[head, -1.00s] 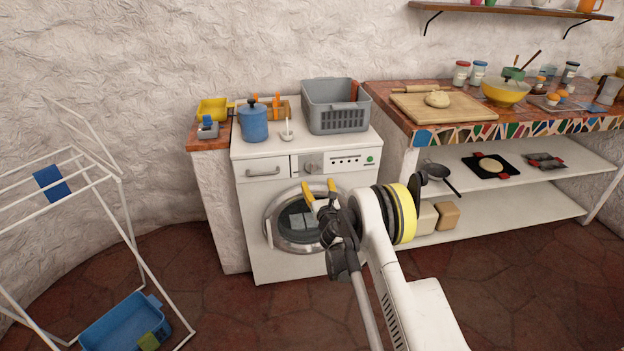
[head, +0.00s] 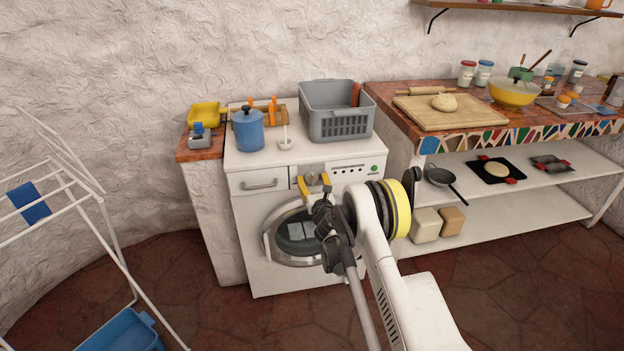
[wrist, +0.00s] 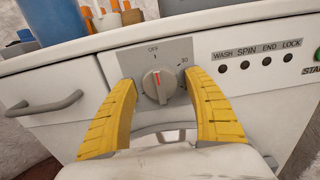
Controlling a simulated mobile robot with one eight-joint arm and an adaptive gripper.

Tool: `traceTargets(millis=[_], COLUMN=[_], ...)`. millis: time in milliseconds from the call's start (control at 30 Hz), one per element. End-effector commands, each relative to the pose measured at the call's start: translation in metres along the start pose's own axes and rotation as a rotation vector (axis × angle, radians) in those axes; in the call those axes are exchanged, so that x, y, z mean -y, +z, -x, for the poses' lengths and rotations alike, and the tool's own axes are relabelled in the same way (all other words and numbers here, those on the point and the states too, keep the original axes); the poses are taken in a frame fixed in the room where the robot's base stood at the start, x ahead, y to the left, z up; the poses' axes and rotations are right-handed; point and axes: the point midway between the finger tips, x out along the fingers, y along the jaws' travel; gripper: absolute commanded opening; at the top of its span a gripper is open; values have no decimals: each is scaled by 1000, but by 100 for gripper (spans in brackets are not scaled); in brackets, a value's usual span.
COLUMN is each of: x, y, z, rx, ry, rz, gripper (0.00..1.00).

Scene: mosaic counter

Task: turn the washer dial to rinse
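The washer (head: 248,208) stands against the wall, white with a round front door. Its dial (wrist: 159,86) is a grey knob with a red pointer mark on a grey panel. In the wrist view the mark points up, close to the OFF label, and "30" is printed to the upper right. No rinse label is readable; the lower part of the panel is partly hidden. My gripper (wrist: 163,112) has yellow fingers spread to both sides of the dial, with gaps between them and the knob. In the head view my gripper (head: 313,187) is in front of the control panel.
A drawer handle (wrist: 45,104) is left of the dial. Indicator lights and a green START button (wrist: 317,54) are to the right. On the washer top stand a grey basket (head: 338,122), a blue pot (head: 248,132) and a small white cup (head: 285,143).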

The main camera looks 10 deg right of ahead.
Motion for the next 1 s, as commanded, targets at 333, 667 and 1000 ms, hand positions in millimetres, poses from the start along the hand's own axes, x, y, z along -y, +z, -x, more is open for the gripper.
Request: traceTargets(millis=[333,667,1000], x=[0,0,0], y=[0,0,0], z=[0,0,0], rx=[0,0,0], ry=[0,0,0], rz=[-5,-119,-411], gripper=[9,9,9])
